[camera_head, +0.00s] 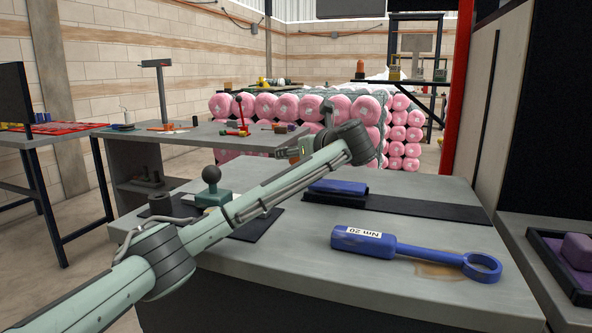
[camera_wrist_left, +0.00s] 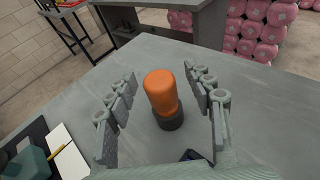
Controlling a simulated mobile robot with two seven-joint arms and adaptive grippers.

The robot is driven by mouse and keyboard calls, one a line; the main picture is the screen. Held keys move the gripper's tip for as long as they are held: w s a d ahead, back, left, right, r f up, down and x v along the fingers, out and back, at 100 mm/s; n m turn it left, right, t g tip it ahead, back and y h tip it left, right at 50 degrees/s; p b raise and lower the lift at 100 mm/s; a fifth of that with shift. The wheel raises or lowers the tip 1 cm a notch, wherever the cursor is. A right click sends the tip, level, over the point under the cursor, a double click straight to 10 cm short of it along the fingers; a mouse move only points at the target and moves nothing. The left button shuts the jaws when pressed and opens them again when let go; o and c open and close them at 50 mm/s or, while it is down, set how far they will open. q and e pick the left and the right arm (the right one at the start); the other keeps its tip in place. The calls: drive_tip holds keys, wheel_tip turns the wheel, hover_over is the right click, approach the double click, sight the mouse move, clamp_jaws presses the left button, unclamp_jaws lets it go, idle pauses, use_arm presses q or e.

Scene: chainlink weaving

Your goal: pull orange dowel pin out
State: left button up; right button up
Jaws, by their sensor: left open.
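The orange dowel pin (camera_wrist_left: 160,90) stands upright in a dark round holder (camera_wrist_left: 171,121) on the grey table in the left wrist view. My left gripper (camera_wrist_left: 160,73) is open, with one finger on each side of the pin and visible gaps between the fingers and the pin. In the head view my left arm reaches across the table from the left. The pin is not visible there, and I cannot make out the left gripper's fingers clearly. My right gripper is in neither view.
A green block with a dark ball knob (camera_head: 212,187) stands on a dark mat at the left. A blue torque wrench (camera_head: 412,250) lies at the front right, and a blue case (camera_head: 337,187) lies behind it. A black tray (camera_head: 548,255) is at the far right.

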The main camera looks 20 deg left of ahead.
use_arm(q)
clamp_jaws()
drive_tip(key=shift+r, duration=0.15)
drive_tip(key=shift+r, duration=0.25)
wheel_tip(320, 180, up, 4)
drive_tip(key=shift+f, duration=0.15)
drive_tip(key=s+a+r+b, duration=0.1)
drive_tip(key=s+a+r, duration=0.5)
drive_tip(key=a, duration=0.3)
drive_tip(key=shift+s+a+r+b, duration=0.15)
drive_tip(key=shift+s+r+b, duration=0.15)
drive_tip(key=shift+s, duration=0.25)
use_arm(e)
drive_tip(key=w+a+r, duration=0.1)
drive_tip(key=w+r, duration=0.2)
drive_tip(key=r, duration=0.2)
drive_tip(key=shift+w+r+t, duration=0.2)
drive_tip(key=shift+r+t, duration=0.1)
